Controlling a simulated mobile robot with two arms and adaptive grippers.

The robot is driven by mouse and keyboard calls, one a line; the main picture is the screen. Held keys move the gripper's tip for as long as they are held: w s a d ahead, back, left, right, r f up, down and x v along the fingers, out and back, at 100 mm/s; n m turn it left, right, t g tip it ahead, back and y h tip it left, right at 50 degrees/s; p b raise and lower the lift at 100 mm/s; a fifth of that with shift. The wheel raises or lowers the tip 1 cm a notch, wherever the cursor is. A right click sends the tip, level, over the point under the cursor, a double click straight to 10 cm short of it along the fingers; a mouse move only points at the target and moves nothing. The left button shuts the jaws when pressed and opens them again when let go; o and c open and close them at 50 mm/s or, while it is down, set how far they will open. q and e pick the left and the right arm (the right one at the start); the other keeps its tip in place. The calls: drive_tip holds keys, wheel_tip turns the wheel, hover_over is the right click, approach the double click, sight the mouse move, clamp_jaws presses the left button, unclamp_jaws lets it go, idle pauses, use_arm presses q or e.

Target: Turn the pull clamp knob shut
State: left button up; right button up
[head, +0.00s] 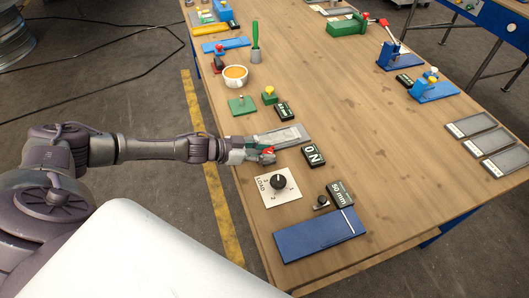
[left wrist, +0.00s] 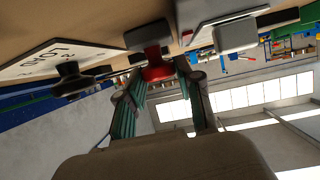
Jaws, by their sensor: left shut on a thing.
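A red knob (left wrist: 156,66) with a dark mount behind it is between the fingertips of my left gripper (left wrist: 163,78) in the left wrist view. In the head view my left gripper (head: 259,154) reaches in from the left, low over the table's near left side, and is shut on the red knob (head: 268,150). The fingers hide part of the knob, so its turn angle cannot be read. I cannot tell the clamp's other parts clearly from the gripper. My right gripper is not in view.
A LOAD dial plate (head: 290,196) and a blue plate (head: 320,238) are nearer. A cup (head: 235,76) stands farther back. The middle of the wooden table (head: 370,130) is clear.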

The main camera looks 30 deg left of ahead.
use_arm(q)
drive_tip(key=shift+w+a+m+g+h, duration=0.2)
drive_tip(key=shift+w+m+g+h, duration=0.1)
drive_tip(key=shift+m+g+h, duration=0.5)
drive_tip(key=shift+f+m+g+h+b, duration=0.1)
drive_tip(key=shift+m+g+h+b, duration=0.4)
drive_tip(key=shift+m+g+b, duration=0.35)
drive_tip(key=m+g+h+b, duration=0.1)
drive_tip(key=m+g+b, duration=0.2)
drive_tip(key=shift+w+f, duration=0.1)
drive_tip(key=shift+w, duration=0.05)
drive_tip(key=shift+r+m+g+h+b, duration=0.25)
drive_tip(key=shift+m+g+h+b, duration=0.05)
drive_tip(key=shift+m+g+b, duration=0.85)
drive_tip(key=o, duration=1.2)
drive_tip(key=shift+d, duration=0.15)
drive_tip(key=shift+c, duration=0.2)
